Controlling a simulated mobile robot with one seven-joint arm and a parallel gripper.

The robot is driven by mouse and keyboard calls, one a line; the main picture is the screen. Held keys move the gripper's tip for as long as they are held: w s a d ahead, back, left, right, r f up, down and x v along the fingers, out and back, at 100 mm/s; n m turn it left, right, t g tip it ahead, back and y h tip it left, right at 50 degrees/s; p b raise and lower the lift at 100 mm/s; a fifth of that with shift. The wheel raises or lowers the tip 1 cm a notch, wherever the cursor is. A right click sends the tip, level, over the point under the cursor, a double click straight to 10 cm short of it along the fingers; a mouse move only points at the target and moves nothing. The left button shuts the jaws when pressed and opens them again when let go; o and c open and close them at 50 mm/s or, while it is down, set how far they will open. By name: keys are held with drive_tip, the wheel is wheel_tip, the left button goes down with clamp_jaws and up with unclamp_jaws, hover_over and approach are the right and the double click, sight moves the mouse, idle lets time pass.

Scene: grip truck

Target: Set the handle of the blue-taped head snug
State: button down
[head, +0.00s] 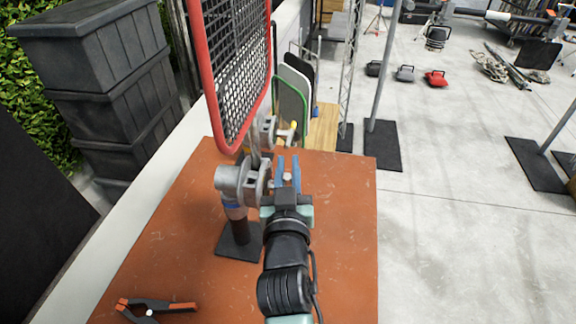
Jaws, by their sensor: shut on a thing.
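The blue-taped head (230,180) is a grey metal grip head on a short dark post on the orange table. Its blue tape (234,206) shows just below the head. My gripper (288,168) is right beside the head, its blue fingers pointing away from me. It is shut on the head's handle, of which only a small pale bit (287,177) shows between the fingers. The rest of the handle is hidden, so I cannot tell its angle.
A second grip head (266,130) with a yellow-tipped handle (289,134) stands just behind. A red-framed mesh panel (240,65) rises above it. An orange-and-black clamp (155,307) lies at the table's (345,235) front left. The table's right side is clear.

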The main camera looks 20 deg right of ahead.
drive_tip(key=shift+w+d+r+g+p, duration=0.1)
drive_tip(key=shift+r+g+p, duration=0.2)
drive_tip(key=shift+p, duration=0.9)
drive_tip(key=g+p, duration=0.1)
drive_tip(key=p, duration=0.1)
drive_tip(key=y+p, duration=0.1)
drive_tip(key=p, duration=0.2)
drive_tip(key=shift+w+d+f+g, duration=0.15)
drive_tip(key=shift+w+g, duration=0.1)
drive_tip(key=shift+g, duration=0.15)
drive_tip(key=shift+w+d+f+m+g+y+p, duration=0.15)
drive_tip(key=shift+f+g+y+p, duration=0.3)
drive_tip(key=shift+p, duration=0.55)
drive_tip(key=shift+w+f+m+g+y+p, duration=0.15)
drive_tip(key=shift+g+y+p, duration=0.3)
drive_tip(key=shift+p, duration=0.5)
drive_tip(key=shift+s, duration=0.1)
drive_tip(key=c, duration=0.8)
unclamp_jaws()
drive_tip(key=shift+c, duration=0.2)
drive_tip(key=b+v, duration=0.2)
drive_tip(key=v, duration=1.1)
